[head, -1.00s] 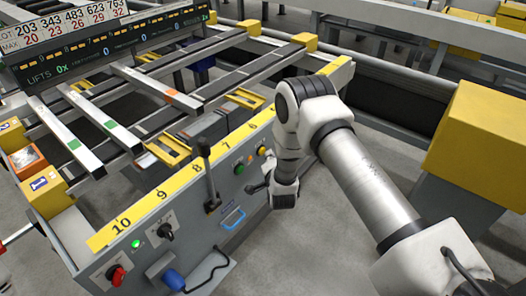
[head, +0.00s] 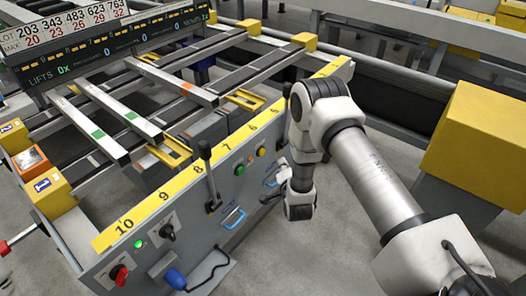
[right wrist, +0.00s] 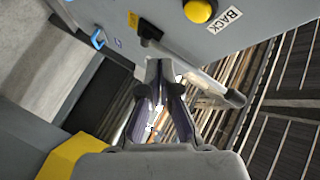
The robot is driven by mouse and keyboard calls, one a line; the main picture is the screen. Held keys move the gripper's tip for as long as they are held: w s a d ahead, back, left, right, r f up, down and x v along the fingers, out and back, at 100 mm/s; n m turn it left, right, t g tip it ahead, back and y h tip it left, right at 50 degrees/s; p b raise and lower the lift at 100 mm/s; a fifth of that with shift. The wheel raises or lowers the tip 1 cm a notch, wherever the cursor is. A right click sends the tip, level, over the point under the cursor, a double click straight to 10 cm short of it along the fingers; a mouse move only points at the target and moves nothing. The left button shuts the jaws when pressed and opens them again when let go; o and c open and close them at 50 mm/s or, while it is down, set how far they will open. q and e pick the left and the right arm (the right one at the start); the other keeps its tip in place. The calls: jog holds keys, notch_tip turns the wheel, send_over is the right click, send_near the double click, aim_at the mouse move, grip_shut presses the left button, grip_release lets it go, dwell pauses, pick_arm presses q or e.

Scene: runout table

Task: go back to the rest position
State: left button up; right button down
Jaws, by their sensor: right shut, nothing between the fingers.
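My right gripper (head: 269,199) is small and partly hidden by its own wrist in the head view, low in front of the grey control panel (head: 190,222). In the right wrist view the right gripper (right wrist: 160,66) has its fingers together and holds nothing. A yellow button (right wrist: 200,11) beside a BACK label shows on the panel ahead of it. In the head view the yellow button (head: 261,151) is above the gripper. My left gripper is not in view.
The panel also carries a black lever (head: 210,180), a green button (head: 239,169), a red knob (head: 120,273) and a blue handle (head: 233,217). Metal bars (head: 175,82) lie across the runout table behind it. A yellow block (head: 480,140) stands at the right. Grey floor (head: 330,250) is clear.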

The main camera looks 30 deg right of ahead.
jog(key=shift+r, duration=0.1)
dwell(0.7)
jog(key=s+a+f+n+g+y+p, duration=0.4)
jog(key=s+a+n+g, duration=0.2)
jog(key=s+a, duration=0.6)
jog(key=s+a+f+n+g+y, duration=0.1)
jog(key=s+n+g, duration=0.7)
jog(key=s, duration=1.5)
jog(key=shift+s+a+f+n+y+p, duration=0.15)
jog(key=shift+a+f+n+y+p, duration=0.25)
jog(key=shift+a+n, duration=0.35)
dwell(1.7)
